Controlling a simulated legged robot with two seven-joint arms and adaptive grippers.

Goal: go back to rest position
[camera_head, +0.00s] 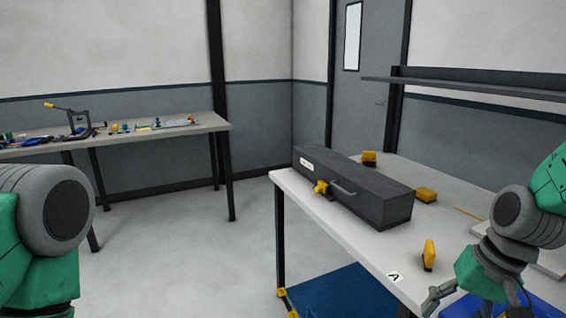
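My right arm comes in from the right edge, over the near right part of the white table. Its gripper (440,296) is low at the bottom edge, with grey finger parts showing beside the green wrist. The rest is cut off or hidden, so I cannot tell whether it is open or shut. I see nothing held in the part that shows. My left arm shows only as a green and grey joint at the lower left; its gripper is outside the view.
A long dark case (352,187) lies on the white table (340,230). Yellow blocks (425,195) stand around it, with a yellow piece (429,254) near my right gripper. A tool-covered bench (205,125) stands left. Floor between is clear.

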